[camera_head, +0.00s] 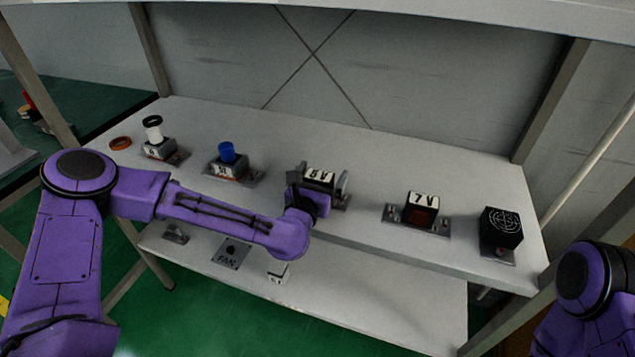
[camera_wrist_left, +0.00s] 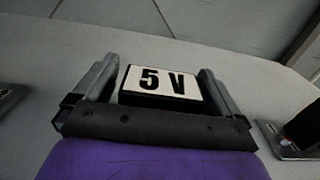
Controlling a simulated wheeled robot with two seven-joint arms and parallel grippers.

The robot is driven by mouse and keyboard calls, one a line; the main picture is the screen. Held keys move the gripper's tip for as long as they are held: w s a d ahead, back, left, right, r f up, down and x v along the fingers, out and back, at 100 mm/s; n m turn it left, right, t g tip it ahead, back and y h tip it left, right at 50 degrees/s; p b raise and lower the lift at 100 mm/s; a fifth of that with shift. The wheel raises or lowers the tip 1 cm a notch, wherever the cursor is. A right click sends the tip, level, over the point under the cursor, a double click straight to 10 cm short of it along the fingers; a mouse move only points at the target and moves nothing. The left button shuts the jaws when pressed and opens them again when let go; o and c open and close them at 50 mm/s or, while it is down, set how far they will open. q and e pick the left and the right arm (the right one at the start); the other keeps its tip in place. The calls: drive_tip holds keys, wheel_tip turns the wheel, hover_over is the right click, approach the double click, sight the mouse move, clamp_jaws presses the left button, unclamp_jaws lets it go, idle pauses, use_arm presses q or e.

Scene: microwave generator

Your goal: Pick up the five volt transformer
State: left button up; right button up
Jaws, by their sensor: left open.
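The five volt transformer (camera_head: 319,176) is a dark block with a white top label, standing on the upper shelf near its middle. In the left wrist view its label (camera_wrist_left: 160,82) reads "5 V". My left gripper (camera_head: 320,183) reaches in from the front, with one finger on each side of the block. In the left wrist view the open fingers of my left gripper (camera_wrist_left: 157,77) flank the block with small visible gaps. The block's lower part is hidden by my gripper. My right gripper is outside the frames; only part of my right arm shows at lower right.
A "7V" transformer (camera_head: 421,203) and a black fan block (camera_head: 500,228) stand to the right. A blue cylinder (camera_head: 227,153) and a white cylinder (camera_head: 153,129) stand on bases to the left. An orange ring (camera_head: 120,143) lies farther left. A lower shelf (camera_head: 400,300) holds a FAN plate (camera_head: 231,252).

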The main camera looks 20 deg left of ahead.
use_arm(q)
drive_tip(key=c, duration=1.5)
drive_tip(key=shift+r, duration=0.1)
clamp_jaws()
